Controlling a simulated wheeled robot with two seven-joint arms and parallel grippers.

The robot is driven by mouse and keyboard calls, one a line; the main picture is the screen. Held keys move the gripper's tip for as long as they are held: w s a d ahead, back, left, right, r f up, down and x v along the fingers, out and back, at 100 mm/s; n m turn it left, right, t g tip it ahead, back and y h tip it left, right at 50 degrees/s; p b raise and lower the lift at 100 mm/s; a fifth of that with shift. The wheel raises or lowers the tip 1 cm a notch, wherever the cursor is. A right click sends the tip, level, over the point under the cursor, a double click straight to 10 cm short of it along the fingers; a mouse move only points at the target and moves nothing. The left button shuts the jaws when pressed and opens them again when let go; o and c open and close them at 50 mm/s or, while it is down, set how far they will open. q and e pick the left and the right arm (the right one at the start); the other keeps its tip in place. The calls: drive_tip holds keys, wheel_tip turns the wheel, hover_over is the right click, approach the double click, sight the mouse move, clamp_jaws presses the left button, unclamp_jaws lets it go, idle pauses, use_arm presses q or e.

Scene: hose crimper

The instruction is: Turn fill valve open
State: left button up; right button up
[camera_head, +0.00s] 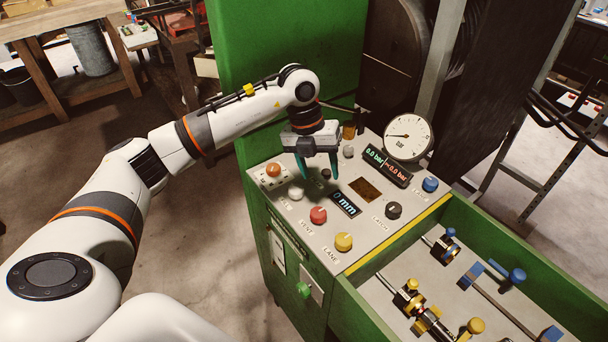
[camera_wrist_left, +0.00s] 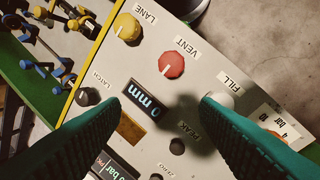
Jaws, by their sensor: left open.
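The fill valve is a white knob (camera_head: 296,193) on the grey control panel (camera_head: 374,218), beside the label FILL. It also shows in the left wrist view as a pale knob (camera_wrist_left: 222,97), partly hidden by the tip of the right-hand finger. My left gripper (camera_head: 320,174) is open and empty, pointing down over the panel. In the head view its fingers are just above and right of the white knob. In the left wrist view the fingers (camera_wrist_left: 158,106) straddle the display, not the white knob. I cannot tell whether the finger touches the knob.
A red VENT knob (camera_head: 318,215), a yellow LANE knob (camera_head: 344,242), a black LATCH knob (camera_head: 393,210) and an orange knob (camera_head: 273,170) surround the 0 mm display (camera_head: 345,204). A round gauge (camera_head: 408,137) stands behind. A green-walled tray (camera_head: 398,250) with fittings lies right.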

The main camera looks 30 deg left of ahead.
sight(296, 188)
use_arm(q)
drive_tip(key=a+r+n+y, duration=0.1)
drive_tip(key=a+r+y, duration=0.15)
drive_tip(key=a, duration=0.35)
wheel_tip(296, 188, down, 11)
drive_tip(key=p, duration=0.3)
drive_tip(key=shift+w+a+f+p, duration=0.1)
drive_tip(key=shift+w+f+p, duration=0.05)
drive_tip(key=shift+p, duration=0.2)
drive_tip(key=shift+f, duration=0.5)
use_arm(e)
wheel_tip(296, 188, up, 4)
drive_tip(key=shift+w+f, duration=0.15)
use_arm(q)
drive_tip(key=c, duration=1)
use_arm(e)
drive_tip(key=shift+f, duration=0.15)
